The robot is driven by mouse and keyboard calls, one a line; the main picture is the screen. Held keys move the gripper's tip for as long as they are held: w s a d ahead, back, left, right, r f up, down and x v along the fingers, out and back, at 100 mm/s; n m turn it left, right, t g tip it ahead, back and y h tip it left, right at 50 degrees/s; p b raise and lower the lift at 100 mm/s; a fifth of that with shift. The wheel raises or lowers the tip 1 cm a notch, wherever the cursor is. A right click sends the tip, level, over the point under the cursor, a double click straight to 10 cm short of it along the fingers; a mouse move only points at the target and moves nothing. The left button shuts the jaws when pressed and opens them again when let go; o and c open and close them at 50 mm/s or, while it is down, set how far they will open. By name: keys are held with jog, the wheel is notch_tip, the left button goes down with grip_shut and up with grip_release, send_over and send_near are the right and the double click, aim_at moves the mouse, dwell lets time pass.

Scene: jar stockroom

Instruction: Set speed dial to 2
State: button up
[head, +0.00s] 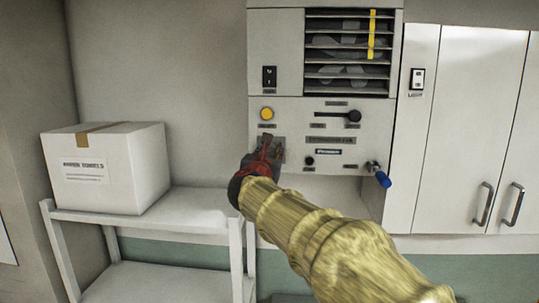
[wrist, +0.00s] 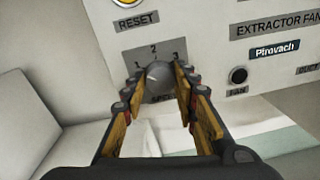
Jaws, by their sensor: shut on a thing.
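The speed dial (wrist: 158,77) is a round grey knob on a darker plate marked 1, 2 and 3 on the fan panel. In the wrist view it sits between the two fingers of my gripper (wrist: 159,88), which is shut on it. A pale pointer line on the knob appears to lean up-left, toward the 1 side; the 2 is at the top. In the head view my gripper (head: 265,150) reaches the panel's lower left and mostly hides the dial.
The extractor fan panel (head: 340,105) carries a yellow reset button (head: 267,114), a black slider knob (head: 354,116) and a blue-handled lever (head: 380,176). A white box (head: 108,166) stands on a shelf (head: 180,205) at left. White cupboards (head: 465,130) are at right.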

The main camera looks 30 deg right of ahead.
jog(key=c, duration=0.4)
jog(key=shift+c, duration=0.2)
jog(key=shift+f+b, duration=0.1)
jog(key=shift+b, duration=0.25)
jog(key=m+b, duration=0.3)
jog(key=b, duration=0.1)
jog(key=shift+f+m, duration=0.15)
jog(key=shift+m, duration=0.15)
jog(key=m+b, duration=0.3)
jog(key=shift+b, duration=0.35)
jog(key=shift+r+m+b, duration=0.2)
jog(key=shift+m+b, duration=1.25)
jog(key=shift+m, duration=0.45)
jog(key=o, duration=1.2)
jog(key=shift+r, duration=0.1)
jog(key=shift+c, duration=0.2)
